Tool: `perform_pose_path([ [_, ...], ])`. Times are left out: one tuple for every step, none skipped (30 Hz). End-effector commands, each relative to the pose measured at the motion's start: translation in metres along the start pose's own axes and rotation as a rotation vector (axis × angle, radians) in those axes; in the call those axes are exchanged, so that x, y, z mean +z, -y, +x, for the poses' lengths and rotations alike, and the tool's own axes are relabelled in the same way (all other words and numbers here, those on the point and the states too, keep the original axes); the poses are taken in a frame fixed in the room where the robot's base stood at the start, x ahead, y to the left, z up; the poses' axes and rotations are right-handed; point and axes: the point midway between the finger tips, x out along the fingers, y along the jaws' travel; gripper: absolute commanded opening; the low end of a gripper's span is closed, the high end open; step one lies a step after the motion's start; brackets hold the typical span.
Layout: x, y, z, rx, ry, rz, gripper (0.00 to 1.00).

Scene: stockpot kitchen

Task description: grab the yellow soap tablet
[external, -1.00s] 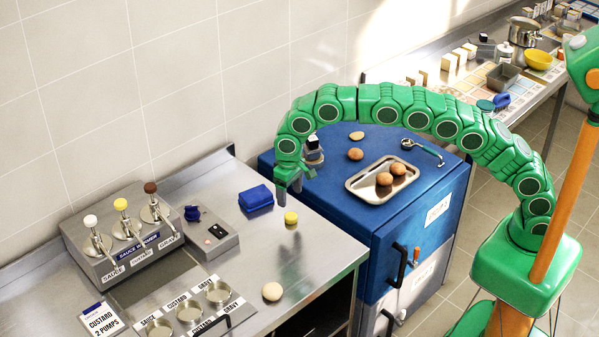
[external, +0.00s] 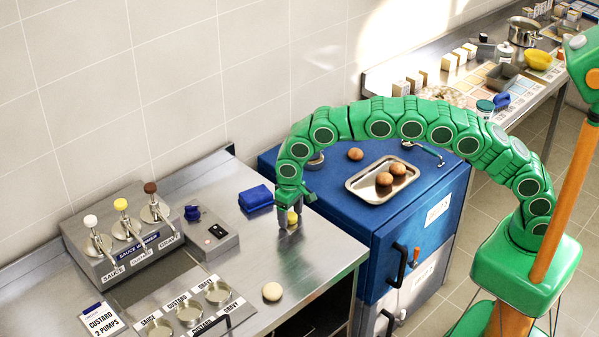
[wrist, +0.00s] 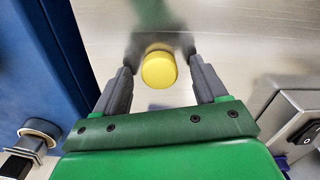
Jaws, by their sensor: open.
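The yellow soap tablet (wrist: 159,70) is a small round yellow piece on the steel counter. In the wrist view it lies between the tips of my gripper (wrist: 160,85), with a gap to each finger. In the external view my gripper (external: 290,222) points down over the tablet (external: 292,217), which is partly hidden behind the fingers. The fingers are apart. I cannot tell how far the fingertips are above the counter.
A blue block (external: 256,198) lies just left of my gripper. The steel sauce warmer (external: 125,240) with its pumps stands farther left. The blue cabinet (external: 400,225) with a tray (external: 356,188) of buns stands at right.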

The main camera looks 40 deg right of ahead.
Motion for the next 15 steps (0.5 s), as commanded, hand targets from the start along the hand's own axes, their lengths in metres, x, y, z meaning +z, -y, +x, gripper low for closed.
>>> perform_pose_path([
  [0.0, 0.0001, -0.0004, 0.0, 0.0, 0.0, 0.72],
  [-0.0001, 0.0001, -0.0006, 0.0, 0.0, 0.0, 0.72],
  [0.0, 0.0001, -0.0006, 0.0, 0.0, 0.0, 0.72],
  [0.0, 0.0001, -0.0006, 0.0, 0.0, 0.0, 0.67],
  [0.0, 0.0001, -0.0007, 0.0, 0.0, 0.0, 0.63],
  [0.0, 0.0001, -0.0007, 0.0, 0.0, 0.0, 0.57],
  [0.0, 0.0001, -0.0007, 0.0, 0.0, 0.0, 0.52],
  [0.0, 0.0001, -0.0007, 0.0, 0.0, 0.0, 0.47],
  [0.0001, 0.0001, -0.0007, 0.0, 0.0, 0.0, 0.41],
  [0.0, 0.0002, -0.0008, 0.0, 0.0, 0.0, 0.37],
  [0.0001, 0.0001, -0.0008, 0.0, 0.0, 0.0, 0.32],
  [0.0001, 0.0001, -0.0008, 0.0, 0.0, 0.0, 0.26],
  [0.0001, 0.0001, -0.0008, 0.0, 0.0, 0.0, 0.21],
  [0.0001, 0.0001, -0.0008, 0.0, 0.0, 0.0, 0.17],
  [0.0001, 0.0001, -0.0008, 0.0, 0.0, 0.0, 0.12],
])
